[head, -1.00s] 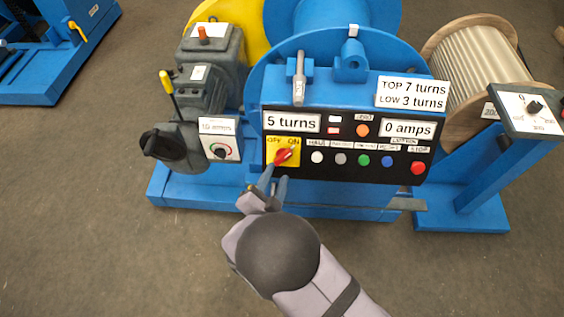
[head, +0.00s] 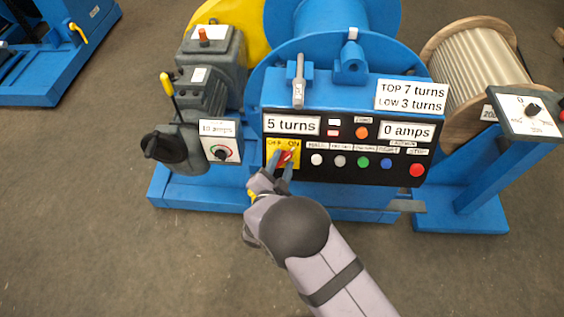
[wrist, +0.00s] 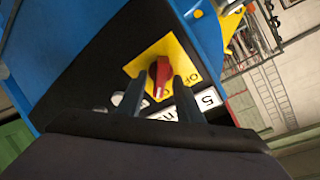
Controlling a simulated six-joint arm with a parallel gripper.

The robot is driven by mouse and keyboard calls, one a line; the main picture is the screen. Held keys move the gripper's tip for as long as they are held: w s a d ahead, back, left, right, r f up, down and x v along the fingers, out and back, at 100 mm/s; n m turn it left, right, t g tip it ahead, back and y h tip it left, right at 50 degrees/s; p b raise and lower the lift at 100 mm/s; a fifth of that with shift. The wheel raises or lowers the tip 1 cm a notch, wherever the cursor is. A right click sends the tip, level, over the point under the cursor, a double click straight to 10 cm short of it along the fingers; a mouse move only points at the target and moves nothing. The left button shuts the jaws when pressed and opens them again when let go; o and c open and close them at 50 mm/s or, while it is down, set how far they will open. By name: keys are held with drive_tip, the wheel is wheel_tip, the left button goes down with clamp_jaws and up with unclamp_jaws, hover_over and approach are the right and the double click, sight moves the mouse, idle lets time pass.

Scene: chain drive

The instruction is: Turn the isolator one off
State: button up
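The isolator is a red rotary knob (head: 286,157) on a yellow plate (head: 296,163) marked OFF on the left and ON on the right, at the left end of the black panel. The knob's handle leans up and right, toward ON. My gripper (head: 281,158) reaches it from below, one finger on each side of the knob. In the wrist view the red knob (wrist: 160,76) stands between the two dark fingertips (wrist: 161,82). The fingers are apart; I cannot tell whether either touches the knob. The fingers hide part of the yellow plate.
Right of the isolator are several push buttons, ending in a red one (head: 417,170). A meter box (head: 220,150) with a dial stands close on the left. The "5 turns" display (head: 292,125) is just above. Open floor lies in front.

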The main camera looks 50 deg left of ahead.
clamp_jaws()
drive_tip(key=shift+n, duration=0.4)
drive_tip(key=n+y, duration=0.1)
drive_tip(key=n, duration=0.3)
drive_tip(key=shift+b, duration=0.4)
drive_tip(key=n+g+y, duration=0.1)
drive_tip(key=n, duration=0.4)
drive_tip(key=n+g+y, duration=0.1)
drive_tip(key=n, duration=0.5)
drive_tip(key=shift+r, duration=0.1)
drive_tip(key=shift+n+g+p, duration=0.3)
drive_tip(key=shift+n+g, duration=0.3)
drive_tip(key=shift+n, duration=1.7)
